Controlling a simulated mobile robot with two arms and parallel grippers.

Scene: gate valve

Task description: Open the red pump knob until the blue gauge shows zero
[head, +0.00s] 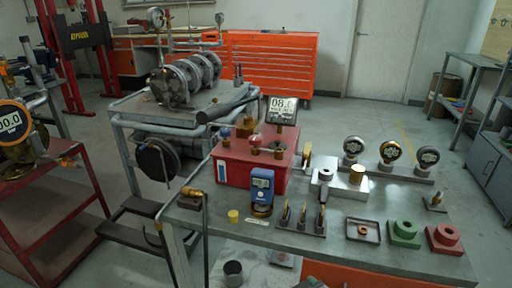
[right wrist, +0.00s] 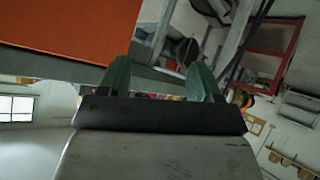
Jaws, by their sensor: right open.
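The red pump box (head: 242,170) stands on the left part of the grey workbench, with several small fittings on its top. A small reddish knob (head: 256,138) sits among them; its turn angle is too small to read. The blue gauge (head: 262,186) stands upright in front of the box; its digits are too small to read. A display sign (head: 283,108) behind the box seems to read 08.0. My right gripper (right wrist: 161,80) has its two green fingers apart with nothing between them, below an orange surface and away from the pump. My left gripper is not in view.
The workbench (head: 350,262) also carries a row of round dials (head: 391,153), a green block (head: 404,233), a red block (head: 445,238), a small tray (head: 363,230) and a holder with upright pins (head: 302,221). A yellow cap (head: 233,215) lies left of the gauge.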

